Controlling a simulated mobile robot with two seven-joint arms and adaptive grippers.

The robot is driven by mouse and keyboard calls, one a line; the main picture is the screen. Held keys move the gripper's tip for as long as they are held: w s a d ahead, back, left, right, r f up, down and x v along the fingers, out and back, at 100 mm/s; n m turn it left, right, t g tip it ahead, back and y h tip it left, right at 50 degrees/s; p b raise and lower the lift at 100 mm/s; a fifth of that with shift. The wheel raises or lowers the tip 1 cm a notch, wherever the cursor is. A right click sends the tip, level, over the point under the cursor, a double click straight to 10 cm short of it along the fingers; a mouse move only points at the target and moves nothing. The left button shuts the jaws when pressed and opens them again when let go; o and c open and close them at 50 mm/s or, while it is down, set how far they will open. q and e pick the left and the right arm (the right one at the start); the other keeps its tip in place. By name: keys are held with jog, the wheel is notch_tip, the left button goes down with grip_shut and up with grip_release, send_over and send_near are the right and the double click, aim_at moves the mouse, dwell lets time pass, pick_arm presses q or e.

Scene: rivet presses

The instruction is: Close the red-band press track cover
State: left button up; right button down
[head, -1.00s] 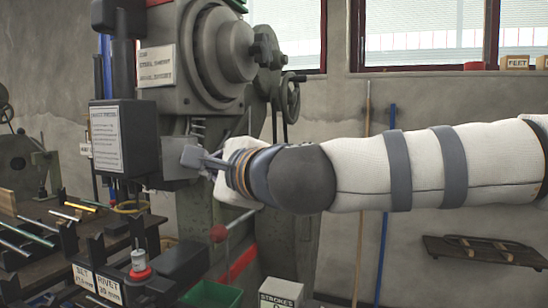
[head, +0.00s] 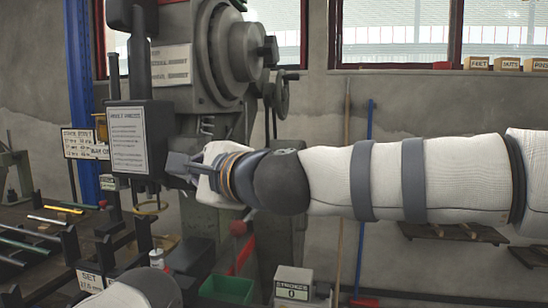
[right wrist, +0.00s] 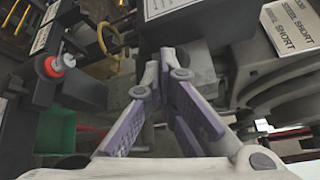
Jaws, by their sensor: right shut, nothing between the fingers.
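The press with the red band (head: 243,256) on its lower column stands left of centre in the head view. Its black box (head: 132,140) carries a white label. My right gripper (head: 178,166) is at the box's lower right corner. In the right wrist view my right gripper (right wrist: 165,62) has its purple fingers shut and empty, with the tips in front of grey press parts (right wrist: 195,55). I cannot single out the track cover, or tell whether the tips touch it; the gripper and wrist hide part of that area. My left gripper is not in view.
A dark bench with several rods (head: 40,235) is at left. A red-topped spindle (right wrist: 62,62), a green bin (head: 227,288) and a strokes counter box (head: 293,284) sit low around the press. A grey rounded link of mine shows at bottom left.

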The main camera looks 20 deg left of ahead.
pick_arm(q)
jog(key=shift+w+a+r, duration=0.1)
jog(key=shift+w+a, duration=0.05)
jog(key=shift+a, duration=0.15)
pick_arm(e)
jog(key=shift+a, duration=0.5)
jog(key=shift+f, duration=0.1)
